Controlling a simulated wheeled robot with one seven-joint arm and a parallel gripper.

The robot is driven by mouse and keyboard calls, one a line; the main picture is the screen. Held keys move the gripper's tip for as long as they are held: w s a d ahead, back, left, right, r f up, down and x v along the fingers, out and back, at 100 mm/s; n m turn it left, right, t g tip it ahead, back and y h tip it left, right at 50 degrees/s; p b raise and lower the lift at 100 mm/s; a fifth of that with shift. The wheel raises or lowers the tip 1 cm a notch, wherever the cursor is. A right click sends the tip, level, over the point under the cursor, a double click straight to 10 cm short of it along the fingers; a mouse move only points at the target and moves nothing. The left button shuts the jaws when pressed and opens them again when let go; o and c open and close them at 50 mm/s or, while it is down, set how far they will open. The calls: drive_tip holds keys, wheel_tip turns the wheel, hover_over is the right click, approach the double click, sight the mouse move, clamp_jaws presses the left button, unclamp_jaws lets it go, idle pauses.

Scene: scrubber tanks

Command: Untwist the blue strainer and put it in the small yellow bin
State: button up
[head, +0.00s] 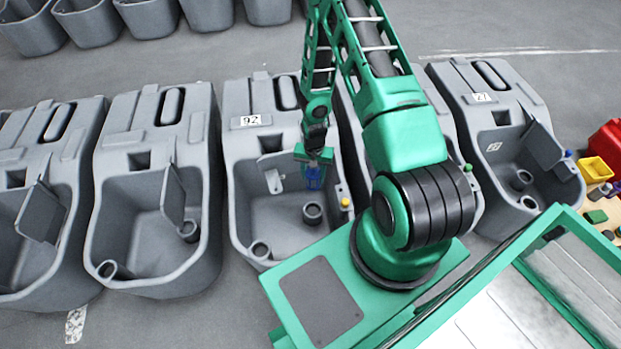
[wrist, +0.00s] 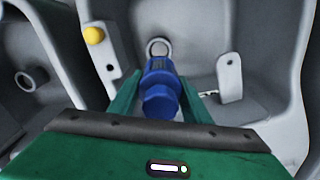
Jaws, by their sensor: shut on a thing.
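The blue strainer (head: 314,179) is between the fingers of my gripper (head: 314,163), inside the grey tank (head: 242,200) labelled 92. In the wrist view the green fingers of my gripper (wrist: 158,97) are shut on the strainer (wrist: 160,88) from both sides. A grey round fitting (head: 312,212) stands on the tank floor below the strainer. In the head view the two look apart; the wrist view (wrist: 158,47) shows its ring just beyond the strainer's far end. The small yellow bin (head: 596,169) is at the far right in the head view.
Similar tanks stand on both sides, one labelled 27 (head: 482,98). A grey flap (head: 272,180) and a yellow knob (head: 345,202) are close to my gripper. A red bin (head: 608,142) and small coloured pieces lie around the yellow bin. The tank walls rise around my gripper.

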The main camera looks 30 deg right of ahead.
drive_tip(key=shift+r, duration=1.75)
